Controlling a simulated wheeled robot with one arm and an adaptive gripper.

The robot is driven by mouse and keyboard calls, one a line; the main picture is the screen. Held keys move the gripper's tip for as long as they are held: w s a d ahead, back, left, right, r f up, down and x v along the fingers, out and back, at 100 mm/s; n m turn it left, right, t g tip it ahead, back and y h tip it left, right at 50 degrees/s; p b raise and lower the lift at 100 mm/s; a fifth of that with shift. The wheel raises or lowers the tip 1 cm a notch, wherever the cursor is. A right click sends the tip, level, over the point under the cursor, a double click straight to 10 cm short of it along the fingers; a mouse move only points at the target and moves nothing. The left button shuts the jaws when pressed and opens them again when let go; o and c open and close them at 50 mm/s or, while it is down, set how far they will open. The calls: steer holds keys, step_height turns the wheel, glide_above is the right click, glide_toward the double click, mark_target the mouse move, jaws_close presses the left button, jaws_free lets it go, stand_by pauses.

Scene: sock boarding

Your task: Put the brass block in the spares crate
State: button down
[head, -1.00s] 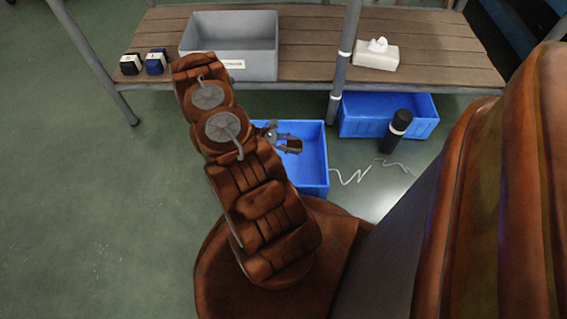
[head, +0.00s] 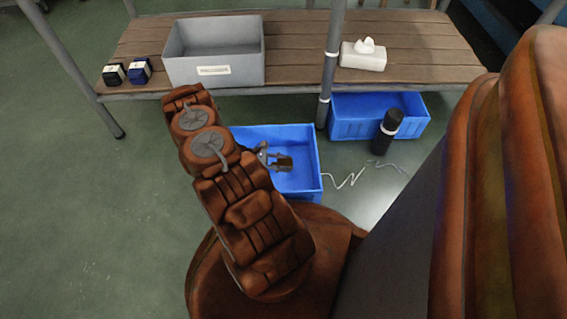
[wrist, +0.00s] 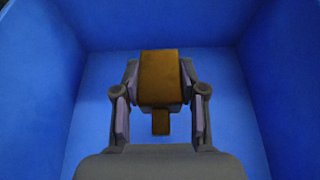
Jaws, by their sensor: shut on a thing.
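The brass block (head: 285,164) is a brownish-gold piece held by my gripper (head: 272,157). In the wrist view the block (wrist: 160,77) sits between the two fingers of my gripper (wrist: 160,97), which is shut on it. A smaller brown part shows below the block. My gripper is over or inside a blue crate (head: 312,172) on the floor; the crate's blue walls (wrist: 38,75) surround it in the wrist view. I cannot tell how high the block is above the crate floor. My arm hides the crate's left side. No spares label is readable.
A second blue crate (head: 375,122) stands to the right, with a black cylinder (head: 387,132) before it and a white cable (head: 345,181) nearby. A wooden shelf (head: 300,62) carries a labelled grey bin (head: 213,70), a tissue box (head: 363,57) and two small dark boxes (head: 140,71).

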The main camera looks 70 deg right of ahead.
steer(key=shift+f, duration=0.55)
steer(key=c, duration=0.7)
jaws_free()
steer(key=shift+o, duration=0.2)
steer(key=shift+r, duration=0.15)
steer(key=shift+r, duration=0.4)
steer(key=p+v, duration=0.4)
steer(key=v, duration=0.8)
